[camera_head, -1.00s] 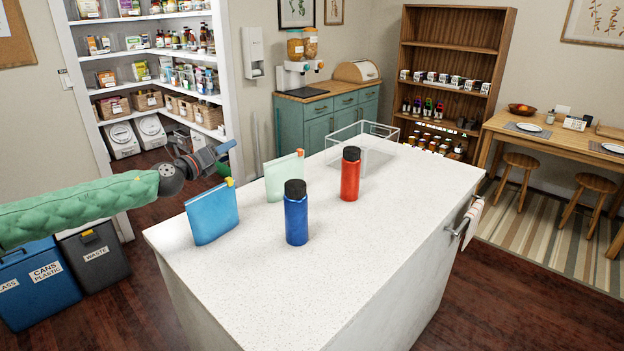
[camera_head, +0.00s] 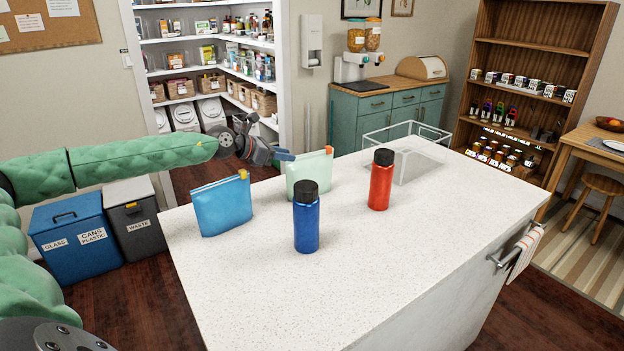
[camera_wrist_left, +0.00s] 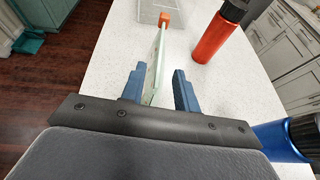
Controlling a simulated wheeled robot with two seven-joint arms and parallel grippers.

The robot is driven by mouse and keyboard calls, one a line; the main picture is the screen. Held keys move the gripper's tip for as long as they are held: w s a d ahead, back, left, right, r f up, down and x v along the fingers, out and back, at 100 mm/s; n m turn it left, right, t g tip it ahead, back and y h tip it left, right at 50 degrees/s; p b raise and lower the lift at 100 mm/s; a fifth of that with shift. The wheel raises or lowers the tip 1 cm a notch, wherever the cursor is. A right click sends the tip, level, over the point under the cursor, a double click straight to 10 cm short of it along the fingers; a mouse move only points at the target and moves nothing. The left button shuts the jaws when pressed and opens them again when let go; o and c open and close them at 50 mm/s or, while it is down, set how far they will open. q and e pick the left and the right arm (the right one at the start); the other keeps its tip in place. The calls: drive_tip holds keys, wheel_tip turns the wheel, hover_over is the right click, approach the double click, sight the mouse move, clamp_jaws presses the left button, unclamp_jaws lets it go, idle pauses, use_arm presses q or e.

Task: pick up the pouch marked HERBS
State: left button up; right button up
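A pale green pouch (camera_head: 310,175) with an orange clip stands upright on the white counter (camera_head: 400,262). A blue pouch (camera_head: 223,207) with a yellow clip stands to its left. No HERBS lettering is readable on either pouch. My left gripper (camera_head: 288,155) is at the far left edge of the pale green pouch. In the left wrist view my left gripper (camera_wrist_left: 161,90) is open, its blue fingers on either side of the thin pale green pouch (camera_wrist_left: 155,62). I cannot tell whether they touch it. My right gripper is not in view.
A blue bottle (camera_head: 306,222) stands in front of the pale green pouch, and a red bottle (camera_head: 381,182) stands to its right. A clear open bin (camera_head: 418,160) sits at the counter's back. The counter's front is clear.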

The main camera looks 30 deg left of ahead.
sight(300, 156)
use_arm(q)
drive_tip(key=shift+w+d+f, duration=0.1)
drive_tip(key=shift+w+d, duration=0.1)
drive_tip(key=shift+w, duration=0.1)
drive_tip(key=shift+w+d+p, duration=0.15)
drive_tip(key=shift+w+p, duration=0.1)
drive_tip(key=shift+p, duration=0.15)
drive_tip(key=shift+p+x, duration=0.85)
drive_tip(key=shift+x, duration=0.4)
drive_tip(key=shift+p+x, duration=0.3)
drive_tip(key=shift+x, duration=0.55)
drive_tip(key=shift+w+f, duration=0.15)
drive_tip(key=shift+w, duration=0.05)
clamp_jaws()
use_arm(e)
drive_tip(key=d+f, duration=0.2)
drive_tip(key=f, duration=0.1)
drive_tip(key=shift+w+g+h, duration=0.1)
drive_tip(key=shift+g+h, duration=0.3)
